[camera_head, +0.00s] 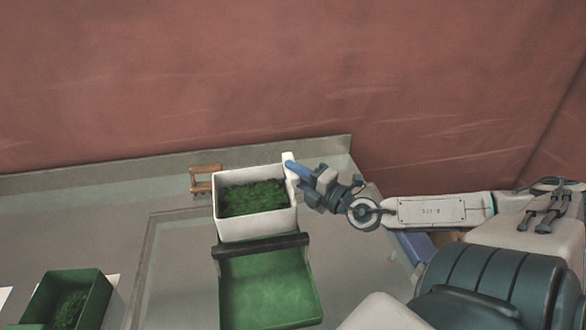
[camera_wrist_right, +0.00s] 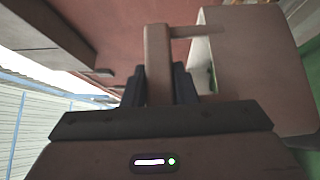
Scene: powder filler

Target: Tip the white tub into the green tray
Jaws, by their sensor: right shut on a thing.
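The white tub (camera_head: 256,227) is in the middle of the head view, with green leafy-looking material (camera_head: 252,197) inside. My right gripper (camera_head: 297,169) is shut on the tub's handle at its right side; in the right wrist view the handle (camera_wrist_right: 158,60) stands between the two fingers, beside the tub wall (camera_wrist_right: 250,60). The tub looks roughly upright, behind and partly over the far edge of a green tray (camera_head: 268,290). The tray has a dark bar along that edge and its visible surface looks bare. I cannot tell whether tub and tray touch. My left gripper is not in view.
A smaller green box (camera_head: 92,302) with green material stands at the lower left on a white surface. A small wooden frame-like object (camera_head: 204,180) is behind the tub to the left. The grey counter (camera_head: 120,215) is clear at left; a red wall rises behind.

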